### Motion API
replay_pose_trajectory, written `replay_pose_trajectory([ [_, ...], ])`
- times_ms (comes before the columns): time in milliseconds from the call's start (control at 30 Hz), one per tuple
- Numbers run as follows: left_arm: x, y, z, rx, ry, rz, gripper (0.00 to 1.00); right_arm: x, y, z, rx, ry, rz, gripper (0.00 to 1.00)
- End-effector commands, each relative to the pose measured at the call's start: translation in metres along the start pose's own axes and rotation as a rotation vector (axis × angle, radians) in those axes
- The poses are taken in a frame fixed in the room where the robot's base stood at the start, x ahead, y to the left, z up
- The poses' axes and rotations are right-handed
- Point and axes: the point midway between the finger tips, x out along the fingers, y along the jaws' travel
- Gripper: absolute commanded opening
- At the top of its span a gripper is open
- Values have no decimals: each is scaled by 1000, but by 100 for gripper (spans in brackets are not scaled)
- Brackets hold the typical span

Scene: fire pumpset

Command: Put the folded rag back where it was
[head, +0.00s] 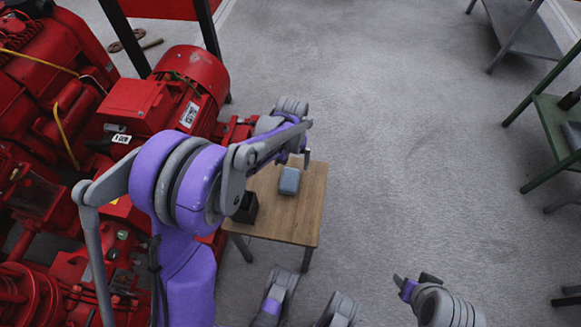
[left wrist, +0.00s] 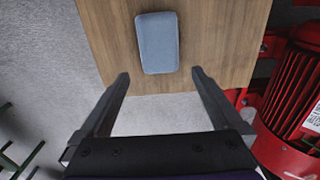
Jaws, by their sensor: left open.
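The folded rag (head: 289,181) is a small blue-grey pad lying flat on a small wooden table (head: 291,225). In the left wrist view the rag (left wrist: 158,43) lies on the wood just beyond my fingertips, roughly centred between their lines. My left gripper (left wrist: 160,75) is open and empty, its two dark fingers spread apart. In the head view my left arm reaches over the far side of the table, and its fingers are small and partly hidden there. My right gripper (head: 415,282) is at the lower right, away from the table; its finger gap is unclear.
A black open-topped box (head: 245,207) stands on the table's left side, partly behind my arm. Red pump machinery (head: 185,85) fills the left. A green-framed bench (head: 552,125) stands at the right edge. The grey floor between is clear.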

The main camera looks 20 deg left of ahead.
Motion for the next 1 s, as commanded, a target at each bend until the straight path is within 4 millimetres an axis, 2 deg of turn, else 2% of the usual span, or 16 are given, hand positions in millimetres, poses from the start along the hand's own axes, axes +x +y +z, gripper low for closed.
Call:
replay_pose_trajectory([
  [33, -15, 0, 0, 0, 1, 0, 100, -6, 0, -2, 0, 2, 0, 53],
  [200, -45, 0, 0, 0, 1, 0, 100, -15, 0, -4, 0, 5, 0, 53],
  [400, -62, 0, 1, 1, 2, 0, 100, -19, 0, -5, 0, 6, 0, 53],
  [533, -76, 0, 14, 15, 22, 4, 100, -19, 0, -5, 0, 6, 0, 53],
  [667, -98, 0, 44, 48, 73, 12, 100, -19, 0, -5, 0, 6, 0, 53],
  [800, -119, -2, 84, 91, 139, 21, 100, -19, 0, -5, 0, 6, 0, 53],
  [1000, -134, -8, 142, 150, 235, 33, 100, -19, 0, -5, 0, 6, 0, 53],
])
